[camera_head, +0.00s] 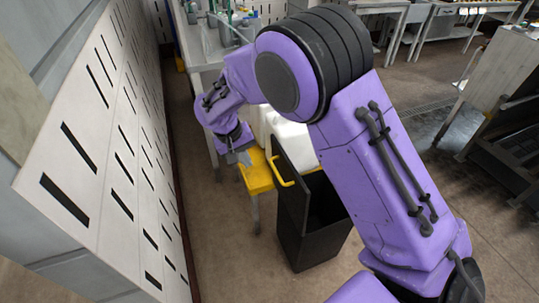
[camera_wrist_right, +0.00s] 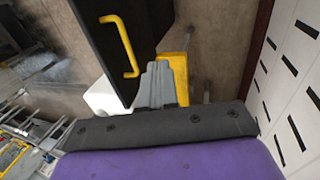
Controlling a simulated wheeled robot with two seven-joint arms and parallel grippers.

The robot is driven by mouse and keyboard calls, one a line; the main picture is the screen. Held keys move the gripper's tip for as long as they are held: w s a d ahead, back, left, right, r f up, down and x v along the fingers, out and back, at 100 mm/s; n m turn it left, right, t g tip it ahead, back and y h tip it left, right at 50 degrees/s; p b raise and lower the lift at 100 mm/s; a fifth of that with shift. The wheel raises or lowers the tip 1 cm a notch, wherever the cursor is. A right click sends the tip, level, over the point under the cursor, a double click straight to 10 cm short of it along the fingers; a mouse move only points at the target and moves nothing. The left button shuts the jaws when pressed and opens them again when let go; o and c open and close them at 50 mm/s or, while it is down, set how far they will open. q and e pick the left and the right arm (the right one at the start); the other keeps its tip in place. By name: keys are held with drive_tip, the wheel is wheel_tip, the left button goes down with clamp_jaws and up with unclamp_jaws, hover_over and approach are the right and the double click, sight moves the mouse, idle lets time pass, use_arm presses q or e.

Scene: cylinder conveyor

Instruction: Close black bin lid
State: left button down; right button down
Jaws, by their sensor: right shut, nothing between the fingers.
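The black bin (camera_head: 318,240) stands on the floor in the middle of the head view, its dark interior partly showing. Its black lid (camera_head: 291,205) is open and stands steeply on the bin's left side. A yellow handle (camera_head: 283,176) is on the lid's left face. The lid (camera_wrist_right: 150,25) and handle (camera_wrist_right: 122,46) also show in the wrist view. My right gripper (camera_head: 240,157) is shut and empty, left of the handle and apart from it. In the wrist view my right gripper (camera_wrist_right: 158,82) is beside the handle's lower end. My left gripper is out of view.
A yellow stool (camera_head: 257,180) stands just left of the bin, below my right gripper. A white container (camera_head: 292,140) is behind the lid. A slotted white wall panel (camera_head: 110,150) runs along the left. Brown floor (camera_head: 215,240) is clear between the panel and bin.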

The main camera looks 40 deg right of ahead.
drive_tip(key=s+d+f, duration=0.1)
drive_tip(key=d+f, duration=0.6)
drive_tip(key=f, duration=0.1)
drive_tip(key=shift+s+d+f+p, duration=0.15)
drive_tip(key=shift+s+f+p, duration=0.1)
drive_tip(key=shift+f+p, duration=0.15)
drive_tip(key=shift+r, duration=0.1)
